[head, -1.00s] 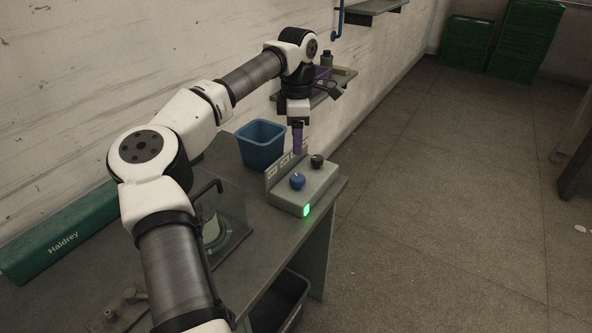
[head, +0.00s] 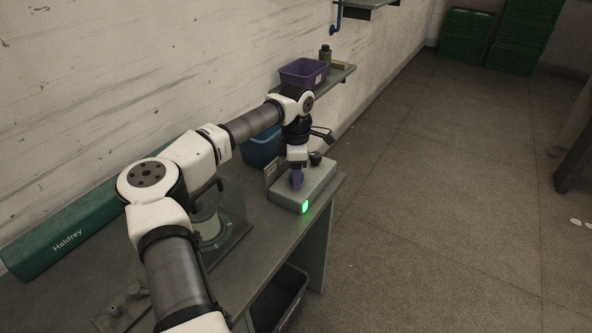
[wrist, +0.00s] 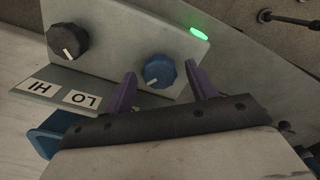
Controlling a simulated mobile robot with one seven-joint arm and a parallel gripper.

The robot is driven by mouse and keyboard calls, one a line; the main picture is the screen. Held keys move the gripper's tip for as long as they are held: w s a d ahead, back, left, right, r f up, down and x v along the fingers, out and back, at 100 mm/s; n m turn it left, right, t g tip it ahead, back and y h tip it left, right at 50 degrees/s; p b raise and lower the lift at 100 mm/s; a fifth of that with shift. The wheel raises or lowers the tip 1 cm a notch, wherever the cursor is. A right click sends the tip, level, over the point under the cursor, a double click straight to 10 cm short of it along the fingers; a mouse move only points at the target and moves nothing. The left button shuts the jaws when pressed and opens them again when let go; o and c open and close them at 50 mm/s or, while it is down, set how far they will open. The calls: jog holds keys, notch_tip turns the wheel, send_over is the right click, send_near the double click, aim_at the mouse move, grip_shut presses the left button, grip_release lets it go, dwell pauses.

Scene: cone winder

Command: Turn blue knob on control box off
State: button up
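The blue knob (wrist: 159,71) is on the grey control box (wrist: 125,45), with a white pointer mark on its face. In the wrist view it sits between the purple fingers of my gripper (wrist: 163,90), which is open, with a gap on each side of the knob. In the head view my gripper (head: 297,180) is down at the box (head: 318,187) and hides most of the knob. A green light (head: 305,207) glows on the box's front; it also shows in the wrist view (wrist: 199,33).
A black knob (wrist: 68,41) is beside the blue one, near "HI" and "LO" labels (wrist: 81,98). A blue bin (head: 262,150) stands behind my arm. A glass-sided guard (head: 228,225) is left of the box.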

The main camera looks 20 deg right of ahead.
jog(key=c, duration=1)
jog(key=shift+n, duration=0.3)
jog(key=n+b, duration=0.2)
jog(key=n, duration=0.4)
jog(key=n+b, duration=0.1)
jog(key=n, duration=0.2)
jog(key=shift+n, duration=0.3)
jog(key=shift+n+b, duration=0.4)
jog(key=shift+n, duration=1.5)
jog(key=o, duration=1)
